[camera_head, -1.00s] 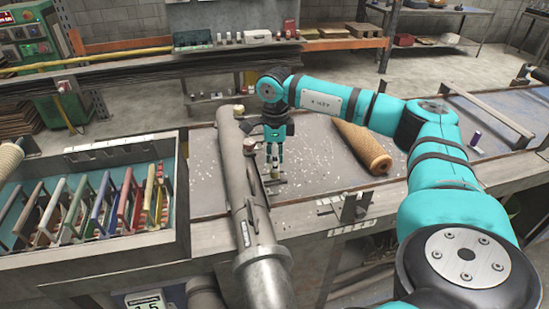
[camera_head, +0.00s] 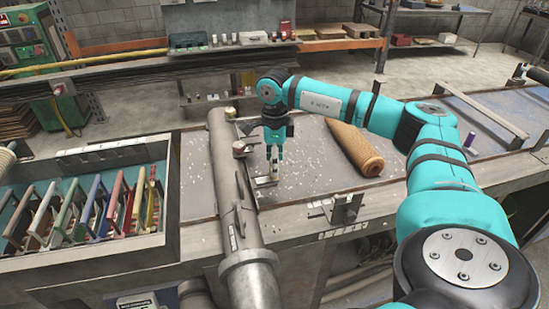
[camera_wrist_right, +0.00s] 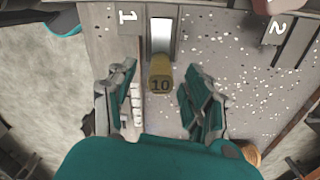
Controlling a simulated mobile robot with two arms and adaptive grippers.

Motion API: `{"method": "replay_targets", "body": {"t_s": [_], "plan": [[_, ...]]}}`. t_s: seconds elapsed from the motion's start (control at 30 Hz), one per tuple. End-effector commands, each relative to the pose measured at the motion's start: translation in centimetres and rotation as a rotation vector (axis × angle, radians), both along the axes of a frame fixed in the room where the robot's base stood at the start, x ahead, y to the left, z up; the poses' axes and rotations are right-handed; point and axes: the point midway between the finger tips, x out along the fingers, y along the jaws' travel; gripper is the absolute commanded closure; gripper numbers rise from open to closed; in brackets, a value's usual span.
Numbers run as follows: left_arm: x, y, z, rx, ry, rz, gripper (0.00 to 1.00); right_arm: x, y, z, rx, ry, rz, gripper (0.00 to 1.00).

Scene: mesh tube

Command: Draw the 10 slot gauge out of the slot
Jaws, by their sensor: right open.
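The 10 slot gauge (camera_wrist_right: 161,84) has a brass-coloured end marked 10 in the right wrist view. A bright metal strip (camera_wrist_right: 161,35) runs up from it, beside a plate marked 1. My right gripper (camera_wrist_right: 159,78) is open, with one finger on each side of the gauge's end; visible gaps separate the fingers from it. In the head view my right gripper (camera_head: 272,166) points down just above the bench, right of the grey tube. There its fingers largely hide the gauge. My left gripper is not in view.
The long grey tube (camera_head: 236,205) stands close left of my right gripper. A tan mesh roll (camera_head: 354,147) lies to the right on the speckled bench top (camera_head: 312,158). A rack of coloured dividers (camera_head: 75,215) is at the left. A plate marked 2 (camera_wrist_right: 278,27) is nearby.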

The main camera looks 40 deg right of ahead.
Motion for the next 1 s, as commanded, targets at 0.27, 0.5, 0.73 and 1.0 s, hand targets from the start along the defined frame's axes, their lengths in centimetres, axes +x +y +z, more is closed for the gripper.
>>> {"method": "replay_targets", "body": {"t_s": [0.27, 0.5, 0.73, 1.0], "plan": [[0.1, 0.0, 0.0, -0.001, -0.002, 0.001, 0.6, 0.1, 0.0, 2.2, 0.0, -0.004, 0.0, 0.49], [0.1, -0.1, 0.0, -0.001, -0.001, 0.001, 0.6, 0.1, 0.0, 7.4, 0.002, -0.005, 0.0, 0.49], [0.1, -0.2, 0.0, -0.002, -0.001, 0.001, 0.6, 0.0, -0.1, 11.0, 0.002, -0.003, 0.0, 0.49], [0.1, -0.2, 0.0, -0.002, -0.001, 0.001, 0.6, -0.1, -0.1, 12.0, 0.001, -0.001, 0.0, 0.49]]}}
